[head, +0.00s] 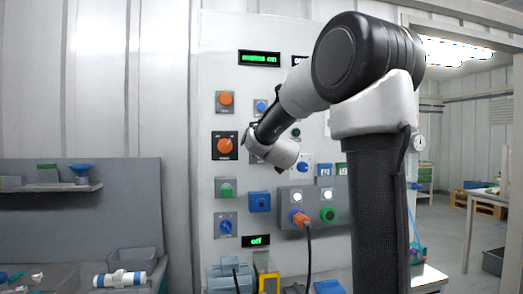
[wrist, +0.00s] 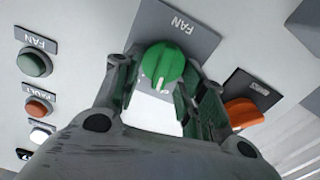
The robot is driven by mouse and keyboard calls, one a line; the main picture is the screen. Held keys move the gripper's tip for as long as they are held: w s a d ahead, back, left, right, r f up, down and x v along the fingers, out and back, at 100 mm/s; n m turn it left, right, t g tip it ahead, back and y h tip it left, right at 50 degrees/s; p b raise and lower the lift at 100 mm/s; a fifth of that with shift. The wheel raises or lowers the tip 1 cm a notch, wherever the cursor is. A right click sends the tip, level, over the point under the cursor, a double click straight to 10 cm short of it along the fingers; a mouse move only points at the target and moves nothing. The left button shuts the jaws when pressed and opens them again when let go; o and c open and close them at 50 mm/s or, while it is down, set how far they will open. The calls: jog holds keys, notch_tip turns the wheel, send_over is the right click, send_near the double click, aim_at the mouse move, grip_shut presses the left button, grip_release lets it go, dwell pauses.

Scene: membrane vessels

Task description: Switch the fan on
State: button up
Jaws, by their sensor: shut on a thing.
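The green fan knob (wrist: 158,68) sits on a grey plate labelled FAN (wrist: 180,25) in the wrist view. A white line marks its face. My gripper (wrist: 165,82) has its fingers on either side of the knob and is shut on it. A dull green lamp (wrist: 34,63) labelled FAN is at the left of the wrist view. In the head view, my arm reaches the upright panel, and the fan knob is hidden behind its end.
An orange rotary knob (head: 225,146) is close beside my gripper; it also shows in the wrist view (wrist: 243,111). A lower display (head: 256,241) reads off.

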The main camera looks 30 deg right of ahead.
jog(key=shift+s+d+f+m, duration=0.1)
jog(key=shift+d+m, duration=0.1)
jog(key=shift+m, duration=1.75)
jog(key=shift+s+d+m, duration=0.1)
jog(key=shift+d+m, duration=0.1)
jog(key=shift+m, duration=1.75)
jog(key=o, duration=0.9)
jog(key=v, duration=1.2)
